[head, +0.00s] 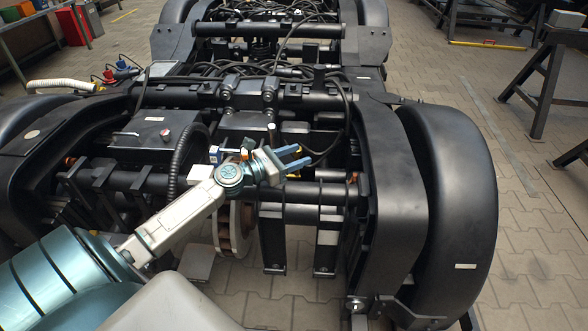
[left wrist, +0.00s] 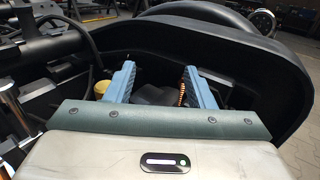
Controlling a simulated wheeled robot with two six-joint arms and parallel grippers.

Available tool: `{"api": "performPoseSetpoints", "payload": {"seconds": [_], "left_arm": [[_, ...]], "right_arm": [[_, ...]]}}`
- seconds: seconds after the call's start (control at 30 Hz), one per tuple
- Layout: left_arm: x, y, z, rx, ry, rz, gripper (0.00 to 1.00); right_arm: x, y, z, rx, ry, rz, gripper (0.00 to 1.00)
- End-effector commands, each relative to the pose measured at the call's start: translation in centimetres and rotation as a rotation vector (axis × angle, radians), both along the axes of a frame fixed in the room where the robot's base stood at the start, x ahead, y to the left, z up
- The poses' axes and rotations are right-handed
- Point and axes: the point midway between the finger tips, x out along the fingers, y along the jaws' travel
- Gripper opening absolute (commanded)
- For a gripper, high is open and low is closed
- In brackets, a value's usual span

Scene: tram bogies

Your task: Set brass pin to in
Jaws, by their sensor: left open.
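My left gripper (head: 300,157) is open, with two blue fingers spread and nothing between them. It is over the middle of the black bogie frame (head: 385,190), pointing right. In the left wrist view, the open gripper (left wrist: 159,68) faces a dark curved cover. A yellow round part (left wrist: 102,88) is just left of the left finger, and a copper-coloured coiled part (left wrist: 182,93) shows by the right finger. I cannot tell whether either is the brass pin; I cannot pick out the pin for certain in the head view. My right gripper is not in view.
A brake disc (head: 233,225) stands below my left wrist. Black cross tubes, hoses and cables crowd the bogie behind the gripper. A black wheel cover (head: 450,200) is at the right. Open paved floor (head: 530,230) lies beyond it, with a dark trestle (head: 545,80).

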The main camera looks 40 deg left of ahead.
Motion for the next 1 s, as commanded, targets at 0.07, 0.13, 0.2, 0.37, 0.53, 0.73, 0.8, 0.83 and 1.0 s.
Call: {"api": "performPoseSetpoints", "payload": {"seconds": [0.07,0.13,0.2,0.37,0.53,0.73,0.8,0.83,1.0], "left_arm": [[-1.6,-1.0,0.2,0.001,0.003,-0.003,0.49],[-2.8,-1.8,0.3,0.001,0.003,-0.002,0.49],[-3.8,-2.4,0.4,0.001,0.002,-0.001,0.49],[-5.4,-3.5,0.6,0.000,0.001,-0.001,0.49],[-6.1,-4.0,0.7,0.001,0.000,0.001,0.49],[-6.1,-4.0,0.7,0.001,0.000,0.001,0.49],[-6.1,-4.0,0.7,0.001,0.000,0.001,0.50],[-6.1,-4.0,0.7,0.003,-0.001,0.001,0.50],[-5.8,-3.7,0.8,0.143,-0.053,-0.010,0.50]], "right_arm": [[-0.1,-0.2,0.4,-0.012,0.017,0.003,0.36],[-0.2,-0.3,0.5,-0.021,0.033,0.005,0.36],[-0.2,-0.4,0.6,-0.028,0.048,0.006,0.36],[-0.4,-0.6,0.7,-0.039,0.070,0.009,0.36],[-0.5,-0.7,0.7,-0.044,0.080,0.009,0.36],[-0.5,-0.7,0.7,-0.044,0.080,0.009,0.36],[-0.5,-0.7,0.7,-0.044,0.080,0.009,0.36],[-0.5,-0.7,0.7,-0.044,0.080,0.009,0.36],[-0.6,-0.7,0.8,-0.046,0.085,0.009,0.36]]}}
